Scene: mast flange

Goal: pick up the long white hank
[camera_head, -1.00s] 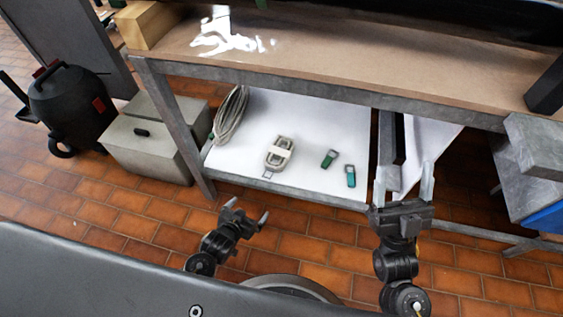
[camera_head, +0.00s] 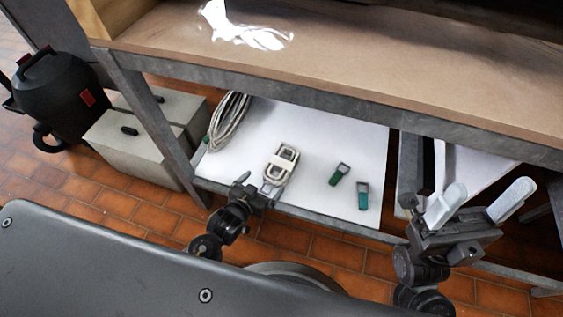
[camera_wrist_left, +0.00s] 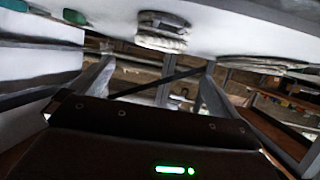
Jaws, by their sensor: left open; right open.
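A long looped off-white hank (camera_head: 229,121) lies at the left end of the white lower shelf (camera_head: 320,140), by the table leg. It also shows at the right of the left wrist view (camera_wrist_left: 262,63). A shorter off-white hank with a pale band (camera_head: 281,165) lies mid-shelf and shows at the top of the left wrist view (camera_wrist_left: 162,32). My left gripper (camera_head: 257,184) is open and empty at the shelf's front edge, just before the banded hank. My right gripper (camera_head: 488,202) is open and empty at the right, before the shelf's right end.
A green tag-like object (camera_head: 338,175) and a teal one (camera_head: 363,196) lie right of the banded hank. The worktable top (camera_head: 330,60) overhangs the shelf. A metal leg (camera_head: 150,120) stands left. A grey box (camera_head: 130,150) and black vacuum (camera_head: 60,95) stand beyond it.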

